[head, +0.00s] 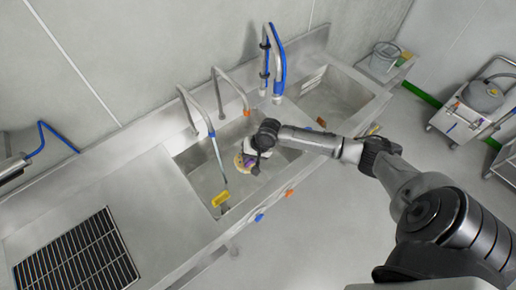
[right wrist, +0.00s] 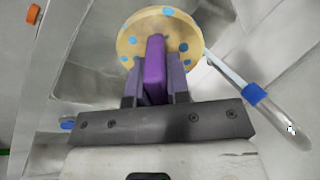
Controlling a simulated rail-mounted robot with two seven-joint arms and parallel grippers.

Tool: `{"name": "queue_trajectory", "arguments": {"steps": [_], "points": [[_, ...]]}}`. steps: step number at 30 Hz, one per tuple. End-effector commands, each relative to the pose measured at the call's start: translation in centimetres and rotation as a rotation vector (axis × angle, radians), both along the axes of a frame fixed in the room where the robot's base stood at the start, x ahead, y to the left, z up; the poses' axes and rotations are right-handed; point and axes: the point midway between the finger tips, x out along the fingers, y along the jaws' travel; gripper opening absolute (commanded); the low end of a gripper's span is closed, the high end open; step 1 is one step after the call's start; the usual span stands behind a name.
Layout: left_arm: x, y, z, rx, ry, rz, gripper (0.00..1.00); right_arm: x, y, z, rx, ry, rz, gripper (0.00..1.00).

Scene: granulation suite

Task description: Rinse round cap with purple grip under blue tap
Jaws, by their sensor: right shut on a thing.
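The round cap (head: 239,161) is a pale yellow disc with blue spots on its face. Its upright purple grip (right wrist: 154,68) shows in the right wrist view, where the cap (right wrist: 186,32) lies beyond the fingers. My right gripper (head: 254,160) is shut on the purple grip and holds the cap over the sink. The blue-collared tap (head: 211,132) stands left of the cap; its collar also shows in the right wrist view (right wrist: 255,95). A thin pale streak (head: 218,158), looking like running water, drops from its spout. It passes beside the cap; contact is unclear. My left gripper is not in view.
An orange-collared tap (head: 245,112) stands close behind my right gripper. A tap with a blue hose (head: 280,70) is further right. A yellow item (head: 221,199) lies at the sink's front left. A black rack (head: 77,258) is on the left counter; the counter beside it is clear.

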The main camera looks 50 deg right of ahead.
Motion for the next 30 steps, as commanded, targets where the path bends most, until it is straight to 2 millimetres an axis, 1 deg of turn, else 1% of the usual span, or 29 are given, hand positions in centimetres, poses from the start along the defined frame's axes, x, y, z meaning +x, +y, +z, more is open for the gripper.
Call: {"name": "queue_trajectory", "arguments": {"steps": [1,3,6,10,14,30], "points": [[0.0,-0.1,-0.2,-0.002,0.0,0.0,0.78,0.2,-1.6,-0.8,0.007,-0.013,-0.049,0.0],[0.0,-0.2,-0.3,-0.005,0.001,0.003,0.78,0.6,-3.4,-1.4,0.017,-0.037,-0.106,0.0],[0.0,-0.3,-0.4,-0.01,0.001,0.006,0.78,0.9,-5.2,-2.0,0.024,-0.062,-0.163,0.0],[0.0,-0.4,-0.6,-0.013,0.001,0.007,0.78,1.2,-6.5,-2.4,0.03,-0.081,-0.202,0.0],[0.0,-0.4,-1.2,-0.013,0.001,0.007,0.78,1.7,-6.7,-2.8,0.031,-0.087,-0.213,0.0],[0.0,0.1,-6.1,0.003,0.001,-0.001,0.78,6.0,-4.5,-3.9,0.03,-0.088,-0.211,0.0]]}}
